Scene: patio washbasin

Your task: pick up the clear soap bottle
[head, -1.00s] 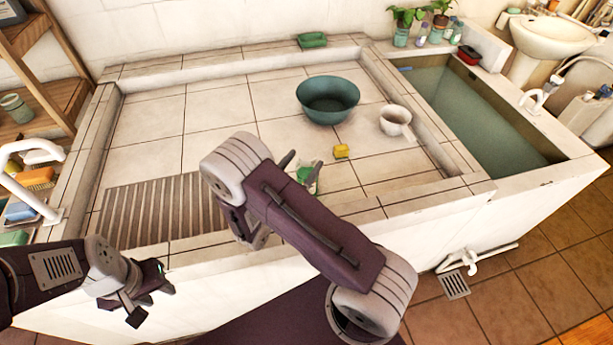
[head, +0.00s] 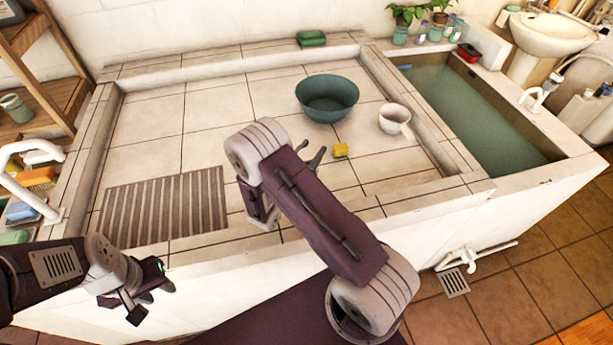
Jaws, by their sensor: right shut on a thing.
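My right gripper (head: 311,153) is over the tiled basin floor, partly hidden behind my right forearm. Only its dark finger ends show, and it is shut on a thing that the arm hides. I cannot see a clear soap bottle in its grip. My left gripper (head: 150,299) is low at the left, in front of the basin's front wall. Its fingers look spread apart, with nothing seen between them. Several small bottles (head: 421,35) stand on the back ledge at the right; I cannot tell whether one is clear.
A ribbed slab (head: 165,208) is at front left. A water tank (head: 470,110) lies to the right. The basin's back left is clear.

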